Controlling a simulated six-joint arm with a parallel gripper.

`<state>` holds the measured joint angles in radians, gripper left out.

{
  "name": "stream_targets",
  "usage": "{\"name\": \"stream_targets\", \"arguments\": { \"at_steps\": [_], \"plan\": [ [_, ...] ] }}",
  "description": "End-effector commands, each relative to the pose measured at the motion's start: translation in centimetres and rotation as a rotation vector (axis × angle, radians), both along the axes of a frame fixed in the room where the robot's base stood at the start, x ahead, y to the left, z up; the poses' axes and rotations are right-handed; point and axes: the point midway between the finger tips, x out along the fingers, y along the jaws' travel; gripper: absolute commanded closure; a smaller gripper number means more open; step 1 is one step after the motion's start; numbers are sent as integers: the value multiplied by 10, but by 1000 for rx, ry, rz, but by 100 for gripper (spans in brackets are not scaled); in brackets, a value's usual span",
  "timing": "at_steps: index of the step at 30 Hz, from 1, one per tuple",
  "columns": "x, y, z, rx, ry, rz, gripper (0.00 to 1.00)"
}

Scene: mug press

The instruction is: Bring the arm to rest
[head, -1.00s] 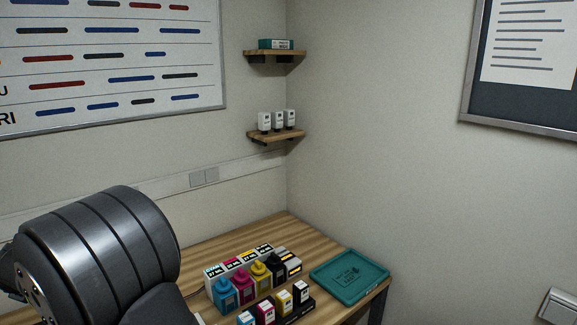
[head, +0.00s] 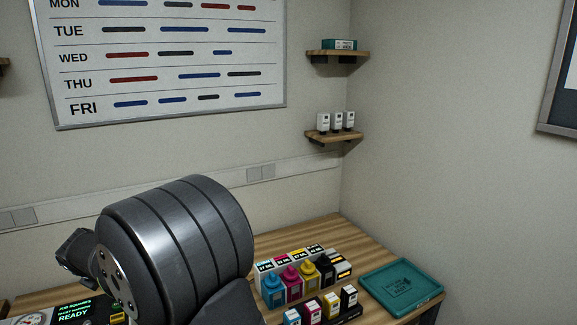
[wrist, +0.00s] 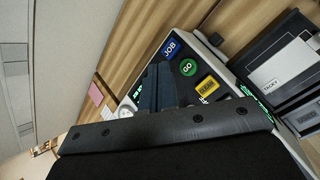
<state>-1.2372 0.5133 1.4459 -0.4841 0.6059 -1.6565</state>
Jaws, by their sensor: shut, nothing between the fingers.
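My gripper (wrist: 158,86) shows in the wrist view with its two dark fingers together and nothing between them. Behind the fingertips is a control panel with a blue JOB button (wrist: 171,48), a green GO button (wrist: 188,67) and a yellow button (wrist: 208,86). I cannot tell how far the fingers are from the panel. In the head view my thick dark arm link fills the lower left, and my fingers cannot be made out. A screen reading READY (head: 74,314) shows at the bottom left, partly cut off by the frame.
On the wooden table (head: 335,232) stand several coloured ink bottles (head: 290,281), smaller cartridges (head: 331,305) and a teal tray (head: 402,287) at the right corner. Two small wall shelves (head: 334,137) hang above. A white knob (wrist: 126,110) is beside the fingers.

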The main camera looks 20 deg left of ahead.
Motion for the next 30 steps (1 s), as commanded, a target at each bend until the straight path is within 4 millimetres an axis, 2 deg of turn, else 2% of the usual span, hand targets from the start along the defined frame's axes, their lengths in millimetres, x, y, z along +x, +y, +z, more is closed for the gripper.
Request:
{"name": "stream_targets", "arguments": {
  "at_steps": [12,30],
  "plan": [
    [-45,-60,-42,-196,56,-71,100],
    [-95,-159,-86,-458,75,-225,100]
  ]
}}
